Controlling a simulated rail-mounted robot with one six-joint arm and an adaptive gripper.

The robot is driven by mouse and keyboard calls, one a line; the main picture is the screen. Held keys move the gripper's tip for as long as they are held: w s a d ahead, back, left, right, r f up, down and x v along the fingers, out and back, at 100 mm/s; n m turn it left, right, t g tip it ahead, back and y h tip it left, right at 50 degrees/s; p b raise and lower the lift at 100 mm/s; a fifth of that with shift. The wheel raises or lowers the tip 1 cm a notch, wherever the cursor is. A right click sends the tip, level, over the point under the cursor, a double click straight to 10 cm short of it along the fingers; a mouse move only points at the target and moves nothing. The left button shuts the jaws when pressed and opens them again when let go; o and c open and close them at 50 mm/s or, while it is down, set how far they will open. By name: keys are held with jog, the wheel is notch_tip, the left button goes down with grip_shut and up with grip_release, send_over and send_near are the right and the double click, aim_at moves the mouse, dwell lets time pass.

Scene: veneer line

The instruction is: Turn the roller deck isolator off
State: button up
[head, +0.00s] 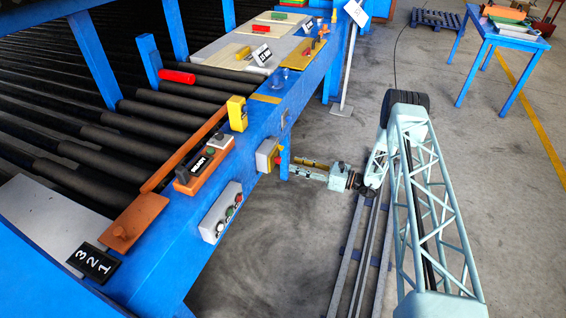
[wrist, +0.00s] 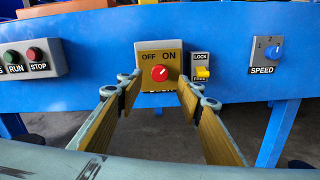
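The roller deck isolator is a box with a yellow plate and a round red knob, mounted on the blue side beam. It shows in the head view (head: 268,155) and in the middle of the wrist view (wrist: 152,57). The plate reads OFF on the left and ON on the right. A small pale mark on the knob (wrist: 159,73) seems to lean up and right, toward ON. My gripper (wrist: 160,88) is open and empty, with one finger on each side of the knob, apparently short of it. In the head view my gripper (head: 300,169) faces the beam.
Left of the isolator is a button box (wrist: 32,60) marked RUN and STOP. Close on its right is a yellow LOCK switch (wrist: 202,72); farther right is a blue SPEED dial (wrist: 266,55). A blue table (head: 508,40) stands far off. The floor beside the beam is clear.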

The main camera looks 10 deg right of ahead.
aim_at(280, 161)
jog(key=shift+x, duration=3.65)
jog(key=c, duration=0.9)
